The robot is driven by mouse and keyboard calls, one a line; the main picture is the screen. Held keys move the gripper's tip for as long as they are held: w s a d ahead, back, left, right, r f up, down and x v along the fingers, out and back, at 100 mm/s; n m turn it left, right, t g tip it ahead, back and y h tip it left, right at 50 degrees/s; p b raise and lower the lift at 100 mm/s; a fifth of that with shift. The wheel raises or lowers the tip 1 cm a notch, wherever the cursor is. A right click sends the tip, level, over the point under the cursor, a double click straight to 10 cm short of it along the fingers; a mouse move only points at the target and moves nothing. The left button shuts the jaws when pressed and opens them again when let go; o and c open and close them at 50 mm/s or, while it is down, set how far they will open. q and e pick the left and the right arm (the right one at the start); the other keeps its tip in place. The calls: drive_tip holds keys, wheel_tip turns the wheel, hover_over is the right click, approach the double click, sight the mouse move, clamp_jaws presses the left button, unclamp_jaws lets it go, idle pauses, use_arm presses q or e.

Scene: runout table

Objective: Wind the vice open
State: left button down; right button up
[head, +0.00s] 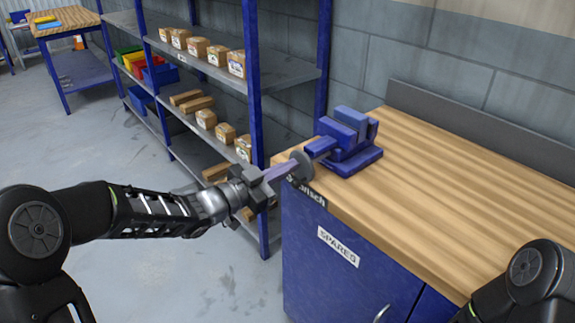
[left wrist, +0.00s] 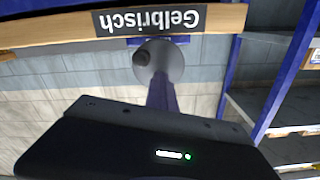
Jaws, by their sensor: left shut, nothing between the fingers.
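The blue vice (head: 350,150) is mounted at the near left corner of the wooden bench top. Its round grey handwheel (head: 303,172) faces my left arm and also shows in the left wrist view (left wrist: 175,62), with a dark knob (left wrist: 142,57) on its face. My left gripper (head: 291,166) is shut and empty, its long purplish fingers pointing at the wheel. In the left wrist view the fingertips (left wrist: 161,80) overlap the wheel's lower edge; I cannot tell whether they touch it. How far the vice jaws stand apart is unclear. My right gripper is out of view.
The wooden bench top (head: 450,170) is bare beyond the vice, above a blue cabinet (head: 330,270). A blue-framed shelf (head: 290,68) with several cardboard boxes stands close to the left of the vice. The floor (head: 120,160) left of the shelf is clear.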

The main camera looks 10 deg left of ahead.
use_arm(q)
drive_tip(key=n+p, duration=0.2)
drive_tip(key=shift+w+a+n, duration=0.1)
drive_tip(key=shift+a+n, duration=0.05)
drive_tip(key=shift+n, duration=0.15)
drive_tip(key=shift+n+p, duration=0.5)
